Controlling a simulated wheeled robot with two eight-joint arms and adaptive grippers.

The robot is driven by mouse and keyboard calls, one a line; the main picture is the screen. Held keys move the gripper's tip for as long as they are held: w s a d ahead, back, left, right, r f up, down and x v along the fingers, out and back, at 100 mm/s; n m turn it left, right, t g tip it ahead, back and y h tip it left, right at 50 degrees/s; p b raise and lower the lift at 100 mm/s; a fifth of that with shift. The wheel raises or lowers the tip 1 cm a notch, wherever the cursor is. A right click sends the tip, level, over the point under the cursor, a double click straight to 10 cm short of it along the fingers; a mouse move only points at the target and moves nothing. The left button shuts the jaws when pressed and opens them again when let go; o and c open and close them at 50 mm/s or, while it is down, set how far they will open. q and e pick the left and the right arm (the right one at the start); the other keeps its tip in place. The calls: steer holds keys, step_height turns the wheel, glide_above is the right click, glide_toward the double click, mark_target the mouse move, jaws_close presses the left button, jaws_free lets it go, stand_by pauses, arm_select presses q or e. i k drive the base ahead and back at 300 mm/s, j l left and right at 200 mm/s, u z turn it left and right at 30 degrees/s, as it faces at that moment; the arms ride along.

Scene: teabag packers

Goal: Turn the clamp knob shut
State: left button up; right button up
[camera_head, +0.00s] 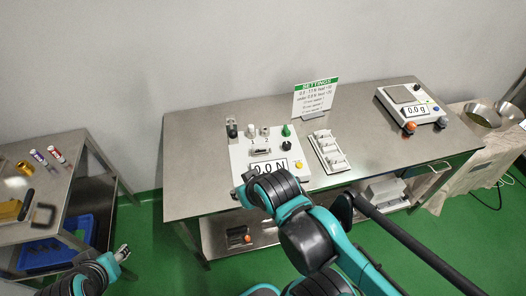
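The tester (240,158) is a white panel on the steel table, with a display reading 0.0 N. A black round knob (286,146) sits at its right side, below a green knob (286,131). A dark upright part (232,129) stands at its back left. I cannot tell which of these is the clamp knob or how far it is turned. My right arm reaches over the tester's front edge; its wrist hides that corner and most of the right gripper (241,195). My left gripper (122,253) is low at the left, away from the tester; its finger opening is unclear.
A white rack (329,150) stands right of the tester, with a settings sign (315,98) behind. A scale (412,107) reading 0.0 g is at the far right. A side table (20,235) with small cylinders stands left, separated by green floor. The table's front left is clear.

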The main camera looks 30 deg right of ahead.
mark_target(287, 146)
steer(key=z, duration=1.35)
steer(key=i+l+z, duration=0.15)
steer(key=z, duration=0.3)
steer(key=i+z, duration=0.15)
steer(key=z, duration=0.3)
